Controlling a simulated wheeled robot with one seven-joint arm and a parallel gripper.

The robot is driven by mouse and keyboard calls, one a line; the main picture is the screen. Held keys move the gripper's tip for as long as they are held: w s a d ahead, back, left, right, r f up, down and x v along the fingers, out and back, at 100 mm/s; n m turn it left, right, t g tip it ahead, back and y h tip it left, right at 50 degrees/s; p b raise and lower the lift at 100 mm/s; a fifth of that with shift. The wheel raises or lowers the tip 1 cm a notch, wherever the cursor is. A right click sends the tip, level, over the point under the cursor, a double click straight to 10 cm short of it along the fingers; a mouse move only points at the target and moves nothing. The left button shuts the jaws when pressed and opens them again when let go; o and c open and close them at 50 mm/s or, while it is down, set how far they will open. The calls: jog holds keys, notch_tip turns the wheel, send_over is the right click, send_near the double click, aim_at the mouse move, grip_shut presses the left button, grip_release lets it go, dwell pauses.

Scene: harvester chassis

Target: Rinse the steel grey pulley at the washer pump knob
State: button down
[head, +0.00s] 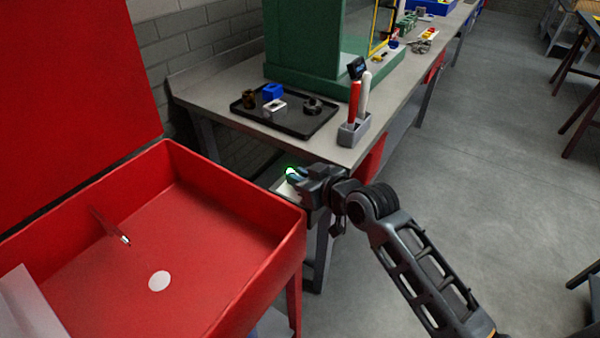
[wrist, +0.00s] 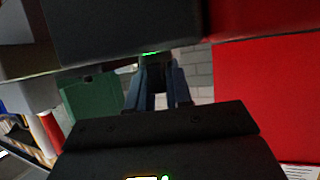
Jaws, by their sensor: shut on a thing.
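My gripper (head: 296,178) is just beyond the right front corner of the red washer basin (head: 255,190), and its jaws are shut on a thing. What is held is mostly hidden by the fingers, so I cannot tell whether it is the pulley or a knob. A green glow shows at the fingertips. In the wrist view the two fingers (wrist: 158,85) stand a little apart, with a green glint at their tips. I cannot make out the steel grey pulley or the pump knob with certainty. A dark round part (head: 313,105) lies on the bench tray.
A red spout-like piece (head: 112,228) and a white disc (head: 159,281) are in the basin. The bench's black tray (head: 300,129) also holds a blue block, a pale grey block and a dark cylinder. A grey pen holder (head: 352,133) stands at the bench edge.

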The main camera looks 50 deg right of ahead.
jog(key=c, duration=1.1)
grip_release()
jog(key=shift+b+v, duration=0.65)
jog(key=shift+v, duration=3.25)
